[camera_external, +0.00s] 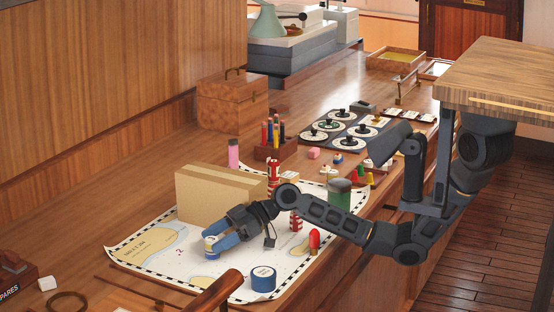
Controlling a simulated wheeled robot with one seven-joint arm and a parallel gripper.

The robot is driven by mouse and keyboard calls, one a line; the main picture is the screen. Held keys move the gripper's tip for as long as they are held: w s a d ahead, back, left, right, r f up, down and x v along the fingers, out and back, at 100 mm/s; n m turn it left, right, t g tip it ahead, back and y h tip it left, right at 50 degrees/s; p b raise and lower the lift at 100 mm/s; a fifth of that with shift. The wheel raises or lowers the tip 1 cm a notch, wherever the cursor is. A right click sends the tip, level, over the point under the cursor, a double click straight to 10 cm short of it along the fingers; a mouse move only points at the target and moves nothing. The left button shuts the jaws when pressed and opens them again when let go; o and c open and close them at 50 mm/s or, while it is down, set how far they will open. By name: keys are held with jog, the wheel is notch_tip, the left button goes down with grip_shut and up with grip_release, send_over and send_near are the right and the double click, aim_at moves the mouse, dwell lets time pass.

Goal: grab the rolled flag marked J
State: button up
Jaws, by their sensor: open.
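No letter J can be read in this view, so I cannot tell for sure which thing is the rolled flag marked J. My gripper (214,239) reaches low over the chart, its blue fingers pointing left and down. A small cylinder in blue, white and some yellow (211,252) stands at the fingertips, partly hidden by them; I cannot tell whether they touch it. A blue roll with a pale label (263,283) stands on the chart nearer the camera, apart from my gripper.
The chart (160,262) lies under my gripper. A cardboard box (208,198) stands just behind it. Red-and-white striped towers (273,173), a red-topped piece (314,240) and a dark green cylinder (340,194) stand to the right.

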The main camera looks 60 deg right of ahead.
jog(key=shift+c, duration=0.4)
jog(key=c, duration=1.1)
jog(key=shift+o, duration=0.2)
